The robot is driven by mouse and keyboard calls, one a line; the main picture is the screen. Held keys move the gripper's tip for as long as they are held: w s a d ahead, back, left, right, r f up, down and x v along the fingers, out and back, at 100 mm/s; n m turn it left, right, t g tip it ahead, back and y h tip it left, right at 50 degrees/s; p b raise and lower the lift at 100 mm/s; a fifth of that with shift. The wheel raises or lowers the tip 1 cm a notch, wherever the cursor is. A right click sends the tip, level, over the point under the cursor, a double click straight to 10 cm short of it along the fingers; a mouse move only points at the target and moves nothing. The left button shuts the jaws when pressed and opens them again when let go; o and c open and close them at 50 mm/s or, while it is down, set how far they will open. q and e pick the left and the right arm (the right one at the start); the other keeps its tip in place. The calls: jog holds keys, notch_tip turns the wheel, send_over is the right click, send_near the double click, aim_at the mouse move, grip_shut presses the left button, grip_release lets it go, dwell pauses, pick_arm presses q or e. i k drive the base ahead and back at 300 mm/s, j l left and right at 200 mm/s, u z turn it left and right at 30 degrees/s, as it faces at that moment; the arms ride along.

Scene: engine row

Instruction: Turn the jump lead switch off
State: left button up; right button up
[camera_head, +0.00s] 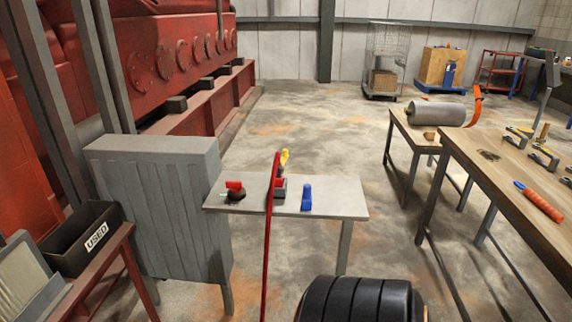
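A small grey table (335,200) stands near the middle, beside a grey cabinet. On its left end sits a small red-handled piece on a dark base (235,190), which looks like a switch. A red lead (267,240) rises in front of the table and arches up near a red and dark block (280,190). A yellow piece (284,157) shows above that block. A blue clamp-like piece (306,198) stands to the right. Which piece is the jump lead switch, and its setting, I cannot tell for sure. Neither of my grippers shows.
The grey ribbed cabinet (165,200) stands left of the small table. A black bin marked USED (85,240) is at left. A wooden workbench (520,190) with tools stands at right. Open floor (305,125) lies behind the small table.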

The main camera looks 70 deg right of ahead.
aim_at(236, 186)
jog(key=z, duration=1.85)
jog(key=i+j+u, duration=0.15)
jog(key=i+j, duration=0.15)
jog(key=i+j+u, duration=0.15)
jog(key=i, duration=0.35)
